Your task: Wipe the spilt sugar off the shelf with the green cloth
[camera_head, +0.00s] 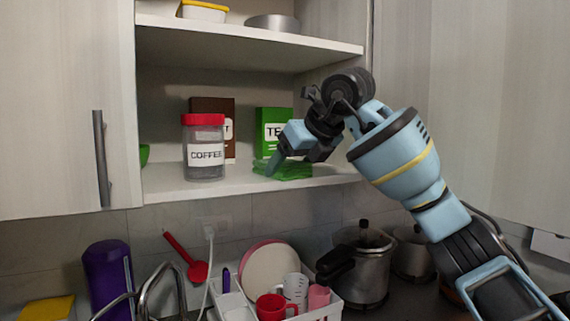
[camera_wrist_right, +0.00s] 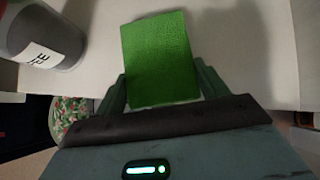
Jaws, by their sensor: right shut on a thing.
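The green cloth (camera_head: 284,170) lies on the lower cupboard shelf (camera_head: 222,186), near its right end. My right gripper (camera_head: 272,168) reaches in from the right and is shut on the cloth. In the right wrist view the cloth (camera_wrist_right: 158,58) spreads flat ahead of the two fingers (camera_wrist_right: 160,92), over the pale shelf (camera_wrist_right: 238,60). I cannot make out any spilt sugar on the shelf in either view; the cloth and gripper hide part of it. My left gripper is not in view.
A red-lidded coffee jar (camera_head: 204,148) stands left of the cloth. A green tea box (camera_head: 272,126) and a brown box (camera_head: 212,122) stand behind. A green item (camera_head: 144,155) is at the far left. Below are a dish rack (camera_head: 345,304) and a pot (camera_head: 360,262).

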